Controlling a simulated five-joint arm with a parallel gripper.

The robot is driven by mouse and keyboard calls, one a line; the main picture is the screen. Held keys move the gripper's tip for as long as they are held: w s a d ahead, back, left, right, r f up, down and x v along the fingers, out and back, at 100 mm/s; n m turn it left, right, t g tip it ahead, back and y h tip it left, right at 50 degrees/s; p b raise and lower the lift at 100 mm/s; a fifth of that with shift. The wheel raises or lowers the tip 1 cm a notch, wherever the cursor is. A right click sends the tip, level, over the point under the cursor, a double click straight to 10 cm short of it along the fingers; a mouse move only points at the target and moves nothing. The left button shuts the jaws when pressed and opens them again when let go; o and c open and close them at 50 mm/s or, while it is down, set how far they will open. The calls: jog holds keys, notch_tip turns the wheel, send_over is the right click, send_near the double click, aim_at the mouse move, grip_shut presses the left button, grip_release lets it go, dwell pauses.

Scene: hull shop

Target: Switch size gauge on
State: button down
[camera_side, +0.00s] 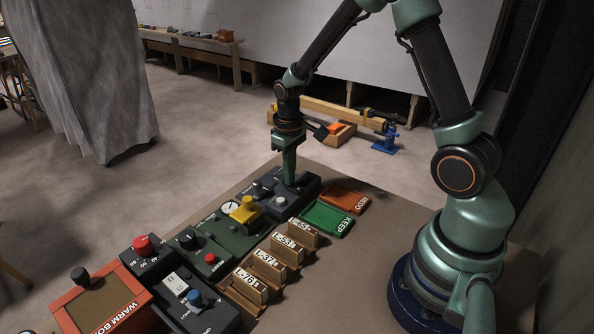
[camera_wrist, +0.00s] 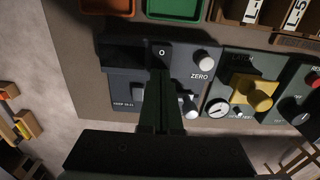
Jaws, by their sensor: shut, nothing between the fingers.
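The size gauge is likely the dark grey box (camera_side: 309,184) at the far end of the panel row. In the wrist view the same box (camera_wrist: 120,75) carries a pale knob (camera_wrist: 204,60) beside the word ZERO. A small "0" mark (camera_wrist: 162,52) shows at the fingertips, and blurred small lettering is at the left. My gripper (camera_side: 289,182) points straight down with its tips at the top of this box; whether they touch it I cannot tell. In the wrist view my gripper (camera_wrist: 161,75) is shut and empty, and hides the middle of the box.
A green panel with a yellow block (camera_side: 246,209) and a round dial (camera_side: 229,208) adjoins the box. A green KEEP tray (camera_side: 326,217) and an orange REDO tray (camera_side: 343,197) lie close by. Several labelled wooden blocks stand in front. A red-knobbed panel and the WARM BOX are farther left.

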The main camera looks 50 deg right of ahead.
jog(key=shift+f, duration=0.15)
jog(key=shift+r, duration=3.5)
jog(key=s+a+r+t, duration=0.5)
jog(key=s+a+r, duration=0.2)
jog(key=s+r, duration=0.4)
notch_tip(320, 180, up, 2)
jog(key=shift+a+r+t, duration=0.2)
jog(key=shift+t, duration=0.1)
